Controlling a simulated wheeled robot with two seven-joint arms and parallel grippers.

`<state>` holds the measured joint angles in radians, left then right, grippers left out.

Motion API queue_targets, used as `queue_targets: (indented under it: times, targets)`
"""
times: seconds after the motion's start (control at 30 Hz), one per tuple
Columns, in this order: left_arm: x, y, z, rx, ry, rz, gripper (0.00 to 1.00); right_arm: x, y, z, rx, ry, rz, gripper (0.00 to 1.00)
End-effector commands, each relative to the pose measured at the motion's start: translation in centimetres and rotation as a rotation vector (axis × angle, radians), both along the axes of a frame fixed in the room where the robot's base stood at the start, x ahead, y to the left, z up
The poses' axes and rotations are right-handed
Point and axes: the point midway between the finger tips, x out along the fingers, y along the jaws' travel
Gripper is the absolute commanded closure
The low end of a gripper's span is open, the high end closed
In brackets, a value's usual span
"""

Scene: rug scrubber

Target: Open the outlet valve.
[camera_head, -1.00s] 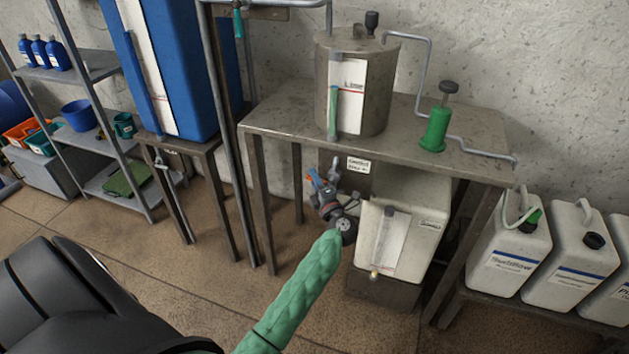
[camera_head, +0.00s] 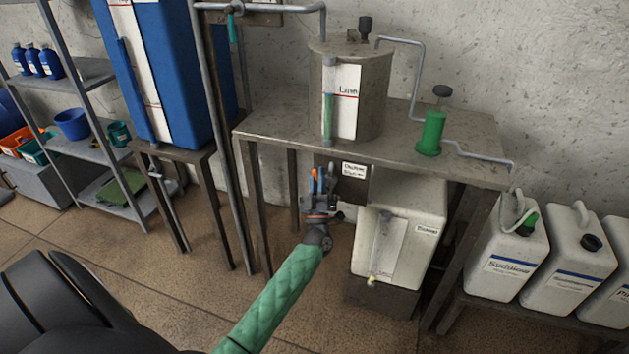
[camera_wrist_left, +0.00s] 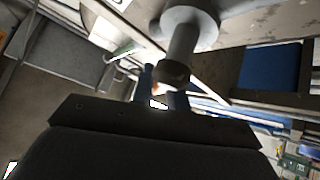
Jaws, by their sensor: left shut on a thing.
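A grey steel tank (camera_head: 350,95) with a sight gauge stands on the metal table. My left gripper (camera_head: 319,182) is under the table's front edge, below the tank, at the end of the green-sleeved arm. Its blue fingers are shut on a small orange handle (camera_head: 314,174), which looks like the outlet valve's lever. In the left wrist view, the orange piece (camera_wrist_left: 155,89) shows between the fingers, beside a grey downward pipe (camera_wrist_left: 182,50) with a dark end. The valve body is mostly hidden, and I cannot tell how far it is turned. My right gripper is not in view.
The table edge (camera_head: 370,157) lies just above the gripper. A white container (camera_head: 408,243) stands close to its right on a dark base. White canisters (camera_head: 515,247) stand farther right. Clear floor (camera_head: 215,285) lies to the left.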

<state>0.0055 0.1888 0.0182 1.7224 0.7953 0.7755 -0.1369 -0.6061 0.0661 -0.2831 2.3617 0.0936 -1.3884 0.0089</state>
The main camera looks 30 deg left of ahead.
Motion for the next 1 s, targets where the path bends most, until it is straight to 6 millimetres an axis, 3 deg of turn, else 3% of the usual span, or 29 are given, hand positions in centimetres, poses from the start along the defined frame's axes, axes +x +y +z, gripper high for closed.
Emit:
queue_targets:
  times: [0.5, 1.0]
  targets:
    - [0.4, -1.9, 0.4, 0.400, 0.100, -0.001, 1.00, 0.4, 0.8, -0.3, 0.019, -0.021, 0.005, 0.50]
    - [0.6, -2.6, 0.4, 0.525, 0.129, -0.002, 1.00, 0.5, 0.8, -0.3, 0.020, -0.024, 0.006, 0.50]
